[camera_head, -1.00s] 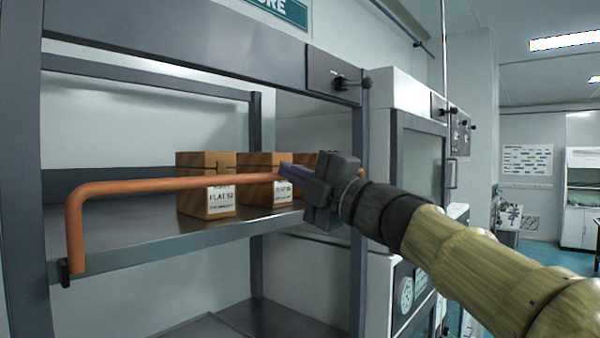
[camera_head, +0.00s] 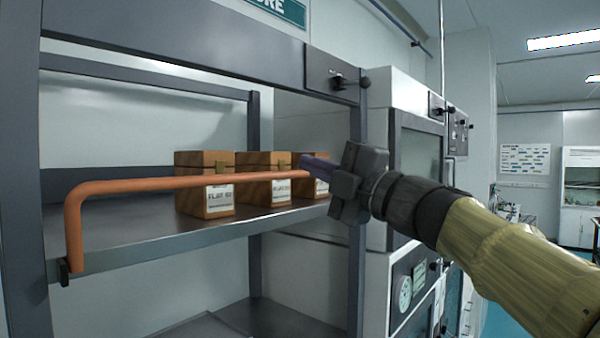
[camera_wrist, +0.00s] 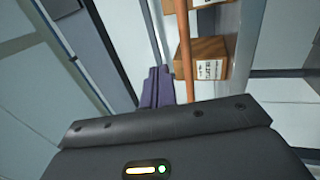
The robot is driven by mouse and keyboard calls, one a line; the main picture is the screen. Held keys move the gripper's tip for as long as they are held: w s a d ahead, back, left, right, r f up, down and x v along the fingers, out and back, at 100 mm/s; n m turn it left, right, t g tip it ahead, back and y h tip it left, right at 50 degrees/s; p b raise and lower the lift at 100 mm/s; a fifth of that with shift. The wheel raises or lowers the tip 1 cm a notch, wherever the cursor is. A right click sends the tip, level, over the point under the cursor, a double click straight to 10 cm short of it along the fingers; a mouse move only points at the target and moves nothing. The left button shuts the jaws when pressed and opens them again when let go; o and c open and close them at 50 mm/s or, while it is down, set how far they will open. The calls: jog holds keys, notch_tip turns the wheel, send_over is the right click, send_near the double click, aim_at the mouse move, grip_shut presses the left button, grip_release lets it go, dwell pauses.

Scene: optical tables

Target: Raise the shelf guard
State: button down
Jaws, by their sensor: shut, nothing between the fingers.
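The shelf guard (camera_head: 140,184) is an orange bar running across the front of the shelf (camera_head: 150,235). Its left end bends down to a dark pivot at the shelf's front edge; its right end is hidden behind my gripper. My gripper (camera_head: 310,166) is shut and empty, with its purple fingertips close to the right part of the bar. In the wrist view the shut fingers (camera_wrist: 156,86) lie just left of the guard (camera_wrist: 184,58); I cannot tell whether they touch it.
Several wooden boxes, including the left one (camera_head: 205,200), the middle one (camera_head: 263,192) and one further right (camera_head: 314,184), stand on the shelf behind the bar. A dark upright post (camera_head: 357,270) and a white cabinet (camera_head: 400,88) are at the right.

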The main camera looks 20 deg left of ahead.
jog(key=s+d+r+b, duration=0.1)
jog(key=s+d, duration=0.3)
jog(key=d, duration=0.4)
jog(key=shift+r+b, duration=0.35)
jog(key=shift+b, duration=0.4)
